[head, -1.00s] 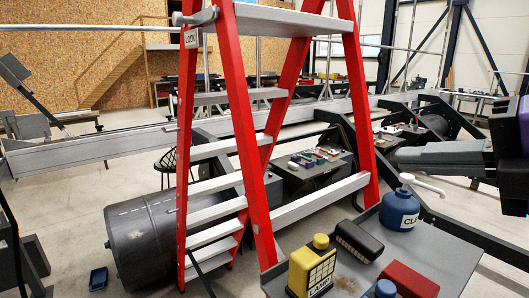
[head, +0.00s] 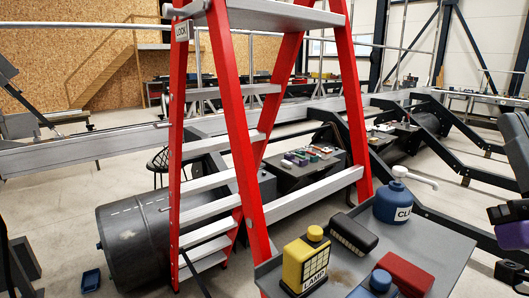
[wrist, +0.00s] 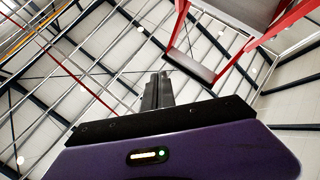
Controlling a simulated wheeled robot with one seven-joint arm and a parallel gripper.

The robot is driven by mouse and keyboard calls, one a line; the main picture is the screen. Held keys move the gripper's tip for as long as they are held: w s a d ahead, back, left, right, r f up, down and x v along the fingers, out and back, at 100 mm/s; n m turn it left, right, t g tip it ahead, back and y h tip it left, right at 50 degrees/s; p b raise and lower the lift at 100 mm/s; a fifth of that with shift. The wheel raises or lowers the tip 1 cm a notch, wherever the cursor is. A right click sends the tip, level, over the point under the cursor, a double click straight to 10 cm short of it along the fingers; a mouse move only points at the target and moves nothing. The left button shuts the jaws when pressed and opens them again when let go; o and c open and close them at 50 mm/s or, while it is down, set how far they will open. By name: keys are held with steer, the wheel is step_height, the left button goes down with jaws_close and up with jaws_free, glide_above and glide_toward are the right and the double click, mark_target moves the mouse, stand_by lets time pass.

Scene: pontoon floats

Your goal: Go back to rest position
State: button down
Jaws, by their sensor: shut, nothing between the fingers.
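My gripper (wrist: 158,92) shows in the wrist view as two dark fingers closed together above the purple wrist housing. It points up toward the ceiling and holds nothing. In the head view only dark and purple parts of my arm show at the right edge, and I cannot make out the fingertips there. The arm parts are apart from the grey work table (head: 440,243) and the things on it.
A red stepladder (head: 235,110) stands close in front. A dark cylindrical float (head: 140,240) lies behind the ladder.

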steer(key=s+a+f+m+g+h, duration=0.1)
steer(key=s+f+m+g+h, duration=0.15)
steer(key=f, duration=0.65)
steer(key=s+a+f+m+g+h+b, duration=0.1)
steer(key=s+f+m+h, duration=0.2)
steer(key=f, duration=0.6)
steer(key=s+a+f+m+g+h, duration=0.1)
steer(key=s+f+m+g+h, duration=0.2)
steer(key=f, duration=0.5)
steer(key=s+a+f+n+g+y+b, duration=0.1)
steer(key=s+a+f+n+g+y, duration=0.1)
steer(key=s+f, duration=0.8)
steer(key=s+a+f+n+g+y+b, duration=0.1)
steer(key=s+a+f+n+g+y, duration=0.2)
steer(key=s+a+f+y, duration=0.3)
steer(key=s+f+n+y, duration=0.1)
steer(key=s+f, duration=0.3)
steer(key=s, duration=0.1)
steer(key=shift+a+g, duration=0.35)
steer(key=shift+w, duration=0.1)
